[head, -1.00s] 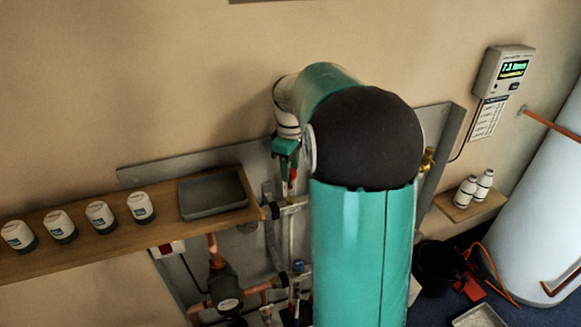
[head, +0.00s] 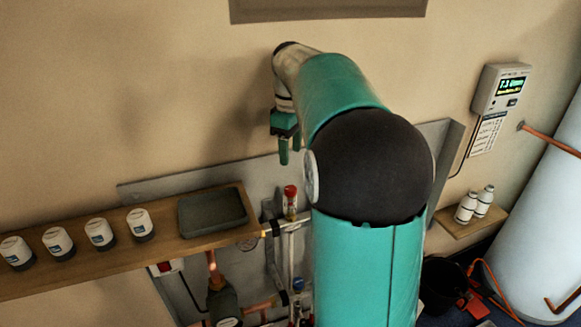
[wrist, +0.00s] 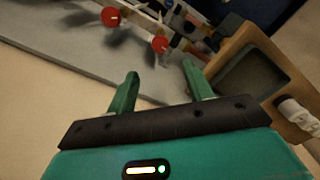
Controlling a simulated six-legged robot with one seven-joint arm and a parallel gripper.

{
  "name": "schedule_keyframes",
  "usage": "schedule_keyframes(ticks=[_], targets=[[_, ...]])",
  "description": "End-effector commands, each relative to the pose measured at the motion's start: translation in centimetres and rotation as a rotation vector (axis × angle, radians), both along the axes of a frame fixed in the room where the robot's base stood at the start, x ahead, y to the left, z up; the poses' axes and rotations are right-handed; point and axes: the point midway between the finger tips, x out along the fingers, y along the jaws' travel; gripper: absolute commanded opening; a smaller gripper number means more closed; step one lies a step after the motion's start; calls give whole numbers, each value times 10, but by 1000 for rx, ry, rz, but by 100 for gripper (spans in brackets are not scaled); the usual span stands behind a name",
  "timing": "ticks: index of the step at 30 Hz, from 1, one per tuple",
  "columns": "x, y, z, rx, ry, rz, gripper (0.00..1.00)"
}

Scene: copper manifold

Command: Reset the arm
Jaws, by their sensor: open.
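My gripper (head: 289,150) is in front of the grey backboard's upper edge in the head view, above a red-capped upright fitting (head: 290,200) on the pipework. Its green fingers point down. In the wrist view my gripper (wrist: 160,82) is open, with its two fingers apart and nothing between them. Two red round parts (wrist: 110,16) (wrist: 160,45) on the pipework lie beyond the fingertips. My teal arm covers much of the manifold's right side in the head view.
A wooden shelf (head: 90,262) on the left carries several white-capped containers and a grey tray (head: 212,228). The wall above the backboard is mostly clear.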

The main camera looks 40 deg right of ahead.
Motion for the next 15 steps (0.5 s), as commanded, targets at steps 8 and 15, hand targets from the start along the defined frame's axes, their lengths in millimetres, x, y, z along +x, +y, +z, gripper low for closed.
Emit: schedule_keyframes(ticks=[8,15], targets=[[0,0,26,0,0,1,51],[0,0,26,1,0,0,51]])
